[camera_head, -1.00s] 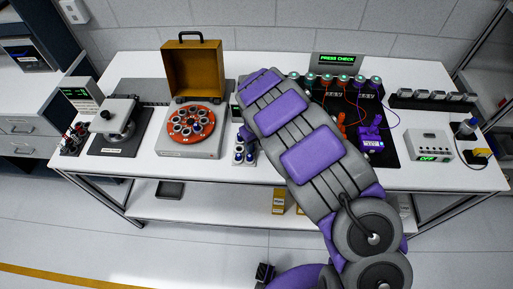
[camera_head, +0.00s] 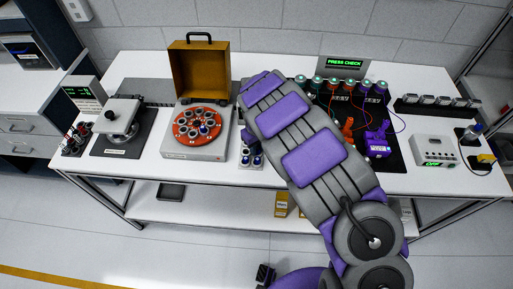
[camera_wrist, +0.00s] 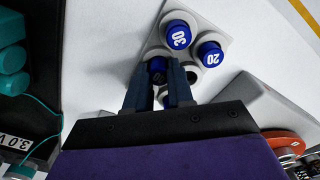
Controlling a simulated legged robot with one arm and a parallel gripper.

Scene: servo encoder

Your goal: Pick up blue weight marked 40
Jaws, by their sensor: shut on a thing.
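My gripper (camera_wrist: 160,88) is shut on a dark blue weight (camera_wrist: 157,66) at the weight holder in the wrist view. The number on this weight is shadowed and I cannot read it. A blue weight marked 30 (camera_wrist: 179,36) and one marked 20 (camera_wrist: 211,54) sit beside it in the pale holder (camera_wrist: 224,43). I cannot tell whether the gripped weight is still in its seat. In the head view the holder's blue weights (camera_head: 245,160) show left of my arm. My arm hides the gripper there.
A microscope-like device (camera_head: 121,118) is further left. Right of my arm are wired teal, red and purple parts (camera_head: 365,88) and a control box (camera_head: 435,150).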

